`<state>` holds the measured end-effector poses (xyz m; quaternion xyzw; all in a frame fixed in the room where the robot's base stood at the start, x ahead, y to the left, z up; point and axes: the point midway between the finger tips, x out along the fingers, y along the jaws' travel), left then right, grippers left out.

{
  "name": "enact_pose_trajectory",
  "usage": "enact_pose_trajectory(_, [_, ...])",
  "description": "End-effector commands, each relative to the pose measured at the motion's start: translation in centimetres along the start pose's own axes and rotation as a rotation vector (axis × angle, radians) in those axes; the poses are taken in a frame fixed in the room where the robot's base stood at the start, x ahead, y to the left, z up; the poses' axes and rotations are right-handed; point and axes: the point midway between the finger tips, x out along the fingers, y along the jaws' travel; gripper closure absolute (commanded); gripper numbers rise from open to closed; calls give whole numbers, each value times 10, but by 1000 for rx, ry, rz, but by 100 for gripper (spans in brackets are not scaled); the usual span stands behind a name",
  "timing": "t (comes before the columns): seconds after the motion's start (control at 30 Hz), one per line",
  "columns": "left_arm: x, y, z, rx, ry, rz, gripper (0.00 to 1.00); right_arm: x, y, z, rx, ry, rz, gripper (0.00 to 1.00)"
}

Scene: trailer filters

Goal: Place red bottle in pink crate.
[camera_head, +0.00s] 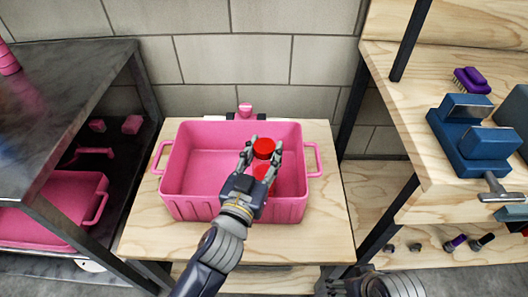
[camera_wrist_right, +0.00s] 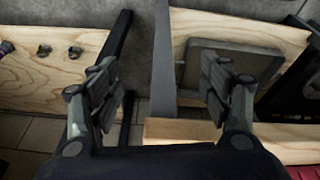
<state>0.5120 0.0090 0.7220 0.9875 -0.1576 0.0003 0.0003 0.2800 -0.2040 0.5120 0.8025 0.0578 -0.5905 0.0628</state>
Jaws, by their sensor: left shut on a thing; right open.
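The pink crate (camera_head: 190,205) stands on a light wooden table, with a handle at each end. The red bottle (camera_head: 264,147) is between the fingers of my left gripper (camera_head: 260,152), which is shut on it. In the head view they are over the right part of the crate's opening. The bottle's lower part is largely hidden by the gripper, and I cannot tell if it touches the crate floor. My right gripper (camera_wrist_right: 163,82) is open and empty in the right wrist view. Part of the right arm shows at the bottom edge of the head view.
A dark metal shelf unit (camera_head: 60,90) with another pink crate (camera_head: 50,232) is at the left. Wooden shelves at the right hold blue tools (camera_head: 470,140) and a purple brush (camera_head: 470,80). A small pink object (camera_head: 245,110) is behind the crate. The table front (camera_head: 290,245) is clear.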

Motion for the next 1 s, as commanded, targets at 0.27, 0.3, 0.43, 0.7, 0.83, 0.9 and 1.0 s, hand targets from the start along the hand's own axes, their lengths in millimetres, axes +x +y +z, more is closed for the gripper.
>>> enact_pose_trajectory(0.27, [0, 0, 1, 0, -1, 0, 42, -2, 0, -1, 0, 6, 0, 29])
enact_pose_trajectory(0.3, [0, 0, 1, 0, -1, 0, 42, -2, 0, -1, 0, 5, 0, 29])
enact_pose_trajectory(0.43, [0, 0, 0, 0, -1, 0, 42, -2, 0, -1, 0, 5, 0, 29])
enact_pose_trajectory(0.7, [-20, 0, 0, -3, -4, 0, 42, 5, 0, 3, 0, -11, 0, 29])
enact_pose_trajectory(0.83, [-43, 0, 1, -4, -6, -1, 42, 7, 0, 1, 0, -4, 0, 29])
enact_pose_trajectory(0.9, [-56, 0, 0, -2, -5, -1, 42, 8, 0, 0, 0, -3, 0, 29])
enact_pose_trajectory(1.0, [-72, 0, 0, -3, -4, -1, 42, 9, 0, 0, -1, -3, 1, 29])
